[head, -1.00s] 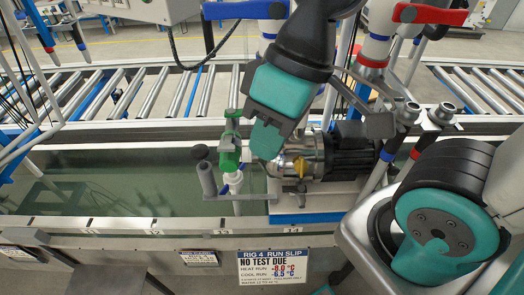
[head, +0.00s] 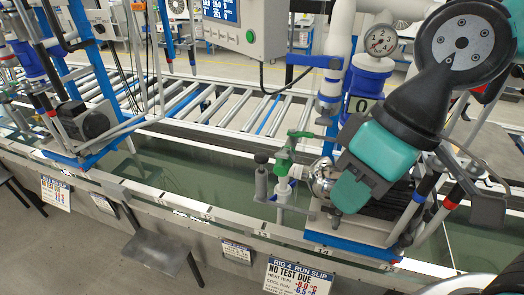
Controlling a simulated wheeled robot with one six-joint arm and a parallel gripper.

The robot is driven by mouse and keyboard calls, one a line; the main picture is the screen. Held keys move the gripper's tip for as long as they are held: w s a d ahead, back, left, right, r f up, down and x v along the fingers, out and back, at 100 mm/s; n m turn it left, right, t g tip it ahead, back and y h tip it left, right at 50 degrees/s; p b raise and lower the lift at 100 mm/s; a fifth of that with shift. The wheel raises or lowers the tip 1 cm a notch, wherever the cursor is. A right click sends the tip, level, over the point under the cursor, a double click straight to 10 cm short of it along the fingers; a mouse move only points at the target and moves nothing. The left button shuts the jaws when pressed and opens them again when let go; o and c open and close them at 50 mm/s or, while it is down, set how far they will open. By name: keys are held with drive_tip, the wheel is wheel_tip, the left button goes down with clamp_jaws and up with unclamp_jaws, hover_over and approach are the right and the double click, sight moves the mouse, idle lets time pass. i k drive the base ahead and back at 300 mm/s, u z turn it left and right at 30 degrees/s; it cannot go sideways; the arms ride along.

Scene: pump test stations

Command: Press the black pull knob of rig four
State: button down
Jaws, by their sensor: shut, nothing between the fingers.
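Rig four stands in the trough behind its slip (head: 298,276), headed "RIG 4 RUN SLIP". Its silver pump (head: 322,178) is partly covered by my teal and black arm. A green valve (head: 285,152) sits on a white pipe left of the pump. A black round cap (head: 262,158) on a grey upright cylinder stands just left of the valve; I cannot tell whether it is the pull knob. No other black knob is clear on this rig. My arm hangs in front of the rig's right part, and my gripper's fingers cannot be made out.
A grey control box (head: 262,28) with a screen and green button is at the top. A gauge (head: 381,40) stands behind my arm. Another rig (head: 88,122) is on the left. A grey shelf (head: 155,252) juts out in front.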

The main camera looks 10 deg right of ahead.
sight(260, 158)
drive_tip(key=k, duration=1.3)
drive_tip(key=u, duration=0.45)
drive_tip(key=i, duration=0.65)
drive_tip(key=u, duration=0.55)
drive_tip(key=i, duration=0.8)
drive_tip(key=z, duration=0.75)
drive_tip(key=i, duration=0.7)
drive_tip(key=z, duration=0.6)
